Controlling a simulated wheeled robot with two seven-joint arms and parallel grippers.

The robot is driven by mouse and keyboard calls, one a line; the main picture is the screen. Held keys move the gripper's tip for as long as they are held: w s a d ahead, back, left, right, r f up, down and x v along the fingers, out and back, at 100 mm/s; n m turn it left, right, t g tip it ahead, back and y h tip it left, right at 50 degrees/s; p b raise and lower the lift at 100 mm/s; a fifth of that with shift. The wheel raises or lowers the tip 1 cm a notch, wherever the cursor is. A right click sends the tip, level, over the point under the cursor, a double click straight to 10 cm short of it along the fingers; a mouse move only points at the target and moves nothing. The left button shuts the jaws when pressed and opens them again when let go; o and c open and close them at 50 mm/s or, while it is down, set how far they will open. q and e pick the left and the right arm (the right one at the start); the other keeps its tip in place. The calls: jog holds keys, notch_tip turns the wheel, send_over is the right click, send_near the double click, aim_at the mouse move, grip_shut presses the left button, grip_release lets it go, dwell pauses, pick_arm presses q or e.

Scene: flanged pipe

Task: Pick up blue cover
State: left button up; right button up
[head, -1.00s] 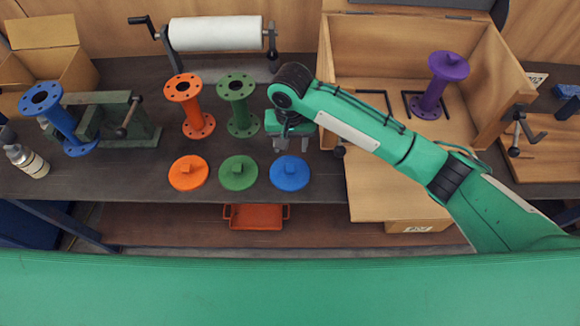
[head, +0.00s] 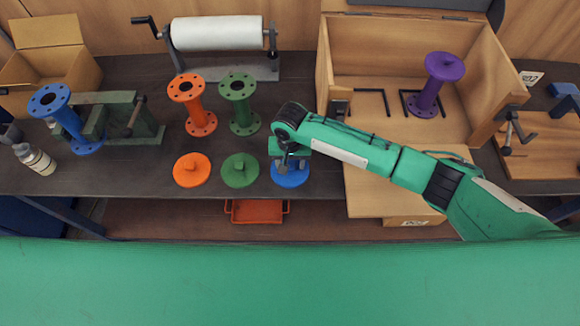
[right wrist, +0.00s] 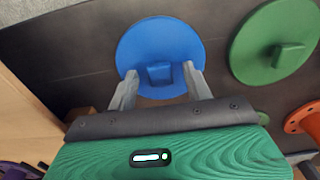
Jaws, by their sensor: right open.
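The blue cover (head: 290,176) is a flat disc with a small block-shaped knob. It lies on the dark table, the rightmost in a row of three covers. It also shows in the right wrist view (right wrist: 160,48), its knob near the fingertips. My right gripper (head: 291,163) is above the blue cover and partly hides it in the head view. In the right wrist view the right gripper (right wrist: 160,78) is open, one finger on each side of the knob. I cannot tell whether the fingers touch the cover. My left gripper is not in view.
The green cover (head: 240,170) and orange cover (head: 192,170) lie to the left. Orange (head: 193,105), green (head: 239,103) and blue (head: 66,118) flanged pipes stand behind. A purple pipe (head: 434,84) stands in the open wooden crate (head: 485,100) at right. An orange tray (head: 257,211) sits below.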

jog(key=c, duration=1.1)
jog(key=shift+o, duration=0.2)
notch_tip(320, 180, up, 20)
jog(key=b, duration=0.4)
